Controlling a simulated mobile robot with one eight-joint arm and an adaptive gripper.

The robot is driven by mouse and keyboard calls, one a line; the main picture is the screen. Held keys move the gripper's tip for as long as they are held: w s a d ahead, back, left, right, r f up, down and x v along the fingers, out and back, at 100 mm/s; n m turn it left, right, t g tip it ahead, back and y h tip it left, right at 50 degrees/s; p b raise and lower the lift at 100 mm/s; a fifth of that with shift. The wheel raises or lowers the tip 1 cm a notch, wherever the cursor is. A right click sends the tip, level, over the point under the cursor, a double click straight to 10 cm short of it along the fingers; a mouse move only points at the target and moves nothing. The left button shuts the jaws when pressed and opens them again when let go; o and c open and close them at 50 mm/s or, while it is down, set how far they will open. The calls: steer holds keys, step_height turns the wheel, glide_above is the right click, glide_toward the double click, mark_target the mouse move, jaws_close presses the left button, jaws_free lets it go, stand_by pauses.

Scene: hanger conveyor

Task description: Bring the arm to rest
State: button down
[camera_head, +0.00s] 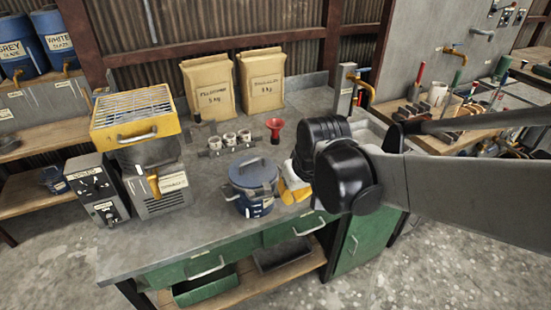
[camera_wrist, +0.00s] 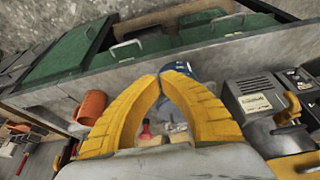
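My arm reaches in from the right over the workbench (camera_head: 225,210) in the head view. My gripper (camera_head: 290,190) has yellow fingers and hangs over the bench's front part, just right of the blue lidded pot (camera_head: 252,180). The black wrist joints hide part of it. In the wrist view my gripper (camera_wrist: 161,77) has its two fingers curved together, tips meeting, with nothing seen held between them. Part of the blue pot (camera_wrist: 181,68) shows just behind the tips. Whether gripper and pot touch cannot be told.
A red funnel (camera_head: 274,130) and a rack of white cups (camera_head: 230,141) stand behind the pot. Two paper bags (camera_head: 208,88) stand at the back. A yellow-topped unit (camera_head: 138,115) and a grey control box (camera_head: 97,188) stand left. Right is a tap (camera_head: 362,82).

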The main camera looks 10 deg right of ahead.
steer(key=shift+r, duration=0.15)
steer(key=s+d+r+m+t+h+b, duration=0.1)
steer(key=s+d+m+t+b, duration=0.35)
steer(key=s, duration=0.85)
steer(key=w+a+n+g+p, duration=0.3)
steer(key=w+n+g+p, duration=0.1)
steer(key=w, duration=0.8)
steer(key=w+a+f+b, duration=0.1)
steer(key=w+f+b, duration=0.5)
steer(key=w+f, duration=0.2)
steer(key=shift+w+a+f+y, duration=0.2)
steer(key=shift+f+y, duration=0.1)
steer(key=shift+f, duration=0.8)
steer(key=shift+s, duration=0.1)
